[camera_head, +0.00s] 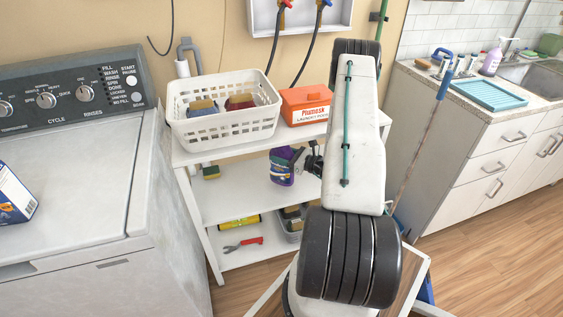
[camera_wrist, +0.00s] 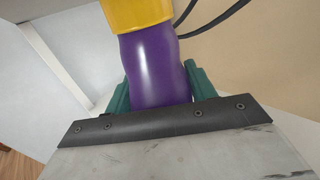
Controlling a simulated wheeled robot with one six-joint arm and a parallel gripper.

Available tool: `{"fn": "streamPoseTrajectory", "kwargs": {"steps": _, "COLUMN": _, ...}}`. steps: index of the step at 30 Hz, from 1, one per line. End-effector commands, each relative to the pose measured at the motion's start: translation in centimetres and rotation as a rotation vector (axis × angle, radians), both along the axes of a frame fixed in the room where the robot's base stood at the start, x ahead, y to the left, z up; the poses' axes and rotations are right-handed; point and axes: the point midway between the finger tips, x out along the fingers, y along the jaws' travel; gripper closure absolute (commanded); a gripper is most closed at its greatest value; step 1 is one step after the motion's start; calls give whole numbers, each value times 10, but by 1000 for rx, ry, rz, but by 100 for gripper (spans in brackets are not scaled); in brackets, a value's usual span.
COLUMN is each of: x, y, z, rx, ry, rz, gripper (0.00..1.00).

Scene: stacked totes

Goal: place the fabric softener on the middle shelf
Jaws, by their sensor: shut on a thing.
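The fabric softener is a purple bottle (camera_head: 284,166) at the white shelf unit's middle shelf (camera_head: 232,204), below the top shelf. It looks upright; I cannot tell whether its base touches the shelf. My gripper (camera_head: 305,160) reaches in from the right and is shut on the bottle, partly hidden by my arm. In the wrist view, the purple bottle (camera_wrist: 155,70) with a yellow part (camera_wrist: 138,12) sits between the green fingers of my gripper (camera_wrist: 160,92).
A white basket (camera_head: 222,125) and an orange box (camera_head: 305,105) stand on the top shelf. The lower shelf holds red pliers (camera_head: 243,244), a yellow roll (camera_head: 239,222) and a grey bin. A washer (camera_head: 75,190) stands left.

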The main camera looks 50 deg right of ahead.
Motion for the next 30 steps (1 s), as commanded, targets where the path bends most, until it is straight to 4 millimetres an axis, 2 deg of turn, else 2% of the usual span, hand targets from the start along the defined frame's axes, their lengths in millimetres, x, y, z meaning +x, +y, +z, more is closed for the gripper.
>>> {"fn": "streamPoseTrajectory", "kwargs": {"steps": 1, "x": 5, "y": -2, "z": 0, "rx": -2, "ry": -3, "rz": 2, "gripper": 98}}
{"fn": "streamPoseTrajectory", "kwargs": {"steps": 6, "x": 4, "y": -1, "z": -26, "rx": 1, "ry": -2, "rz": 1, "gripper": 98}}
{"fn": "streamPoseTrajectory", "kwargs": {"steps": 9, "x": 4, "y": -2, "z": -34, "rx": 0, "ry": -2, "rz": 1, "gripper": 98}}
{"fn": "streamPoseTrajectory", "kwargs": {"steps": 20, "x": 4, "y": -2, "z": -37, "rx": -1, "ry": -2, "rz": 0, "gripper": 98}}
{"fn": "streamPoseTrajectory", "kwargs": {"steps": 21, "x": 3, "y": -1, "z": -38, "rx": 0, "ry": -1, "rz": 0, "gripper": 39}}
{"fn": "streamPoseTrajectory", "kwargs": {"steps": 23, "x": 3, "y": -1, "z": -38, "rx": 0, "ry": 0, "rz": 0, "gripper": 23}}
{"fn": "streamPoseTrajectory", "kwargs": {"steps": 30, "x": 3, "y": -1, "z": -38, "rx": 0, "ry": 0, "rz": 0, "gripper": 23}}
